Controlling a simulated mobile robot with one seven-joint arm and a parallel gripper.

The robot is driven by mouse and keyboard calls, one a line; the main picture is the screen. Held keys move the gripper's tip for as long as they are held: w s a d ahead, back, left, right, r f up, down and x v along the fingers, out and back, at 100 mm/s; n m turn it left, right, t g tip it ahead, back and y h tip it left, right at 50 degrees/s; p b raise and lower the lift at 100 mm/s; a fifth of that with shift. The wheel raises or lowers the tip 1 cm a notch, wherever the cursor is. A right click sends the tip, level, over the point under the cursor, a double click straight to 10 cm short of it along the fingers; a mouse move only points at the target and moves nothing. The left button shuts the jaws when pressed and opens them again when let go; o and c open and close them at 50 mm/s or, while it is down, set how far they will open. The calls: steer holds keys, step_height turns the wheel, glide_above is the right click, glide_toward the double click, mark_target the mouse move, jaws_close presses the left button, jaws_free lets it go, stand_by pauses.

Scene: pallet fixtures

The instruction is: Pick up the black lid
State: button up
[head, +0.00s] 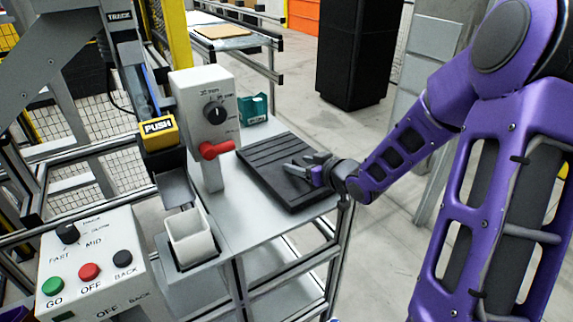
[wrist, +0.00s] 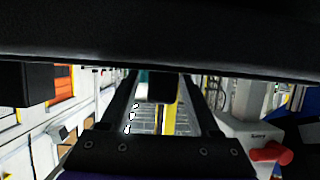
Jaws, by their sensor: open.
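The black lid (head: 270,153) is a flat, dark, rectangular piece with ribs, lying on the grey table in the head view. My gripper (head: 292,168) is over its right part, with its fingers pointing left. The fingers are open, and I see nothing held between them. I cannot tell whether they touch the lid. In the wrist view my gripper (wrist: 159,82) shows two dark fingers spread apart. A wide dark band crosses the top of that view; I cannot tell whether it is the lid.
A grey switch box (head: 203,98) with a red lever (head: 217,150) stands left of the lid. A teal bin (head: 254,109) sits behind it. A white cup (head: 189,237) and a button panel (head: 93,267) are at the front left. The table (head: 255,213) is bare in front of the lid.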

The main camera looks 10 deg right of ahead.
jaws_close()
stand_by(0.3)
steer(key=shift+r, duration=0.1)
stand_by(1.0)
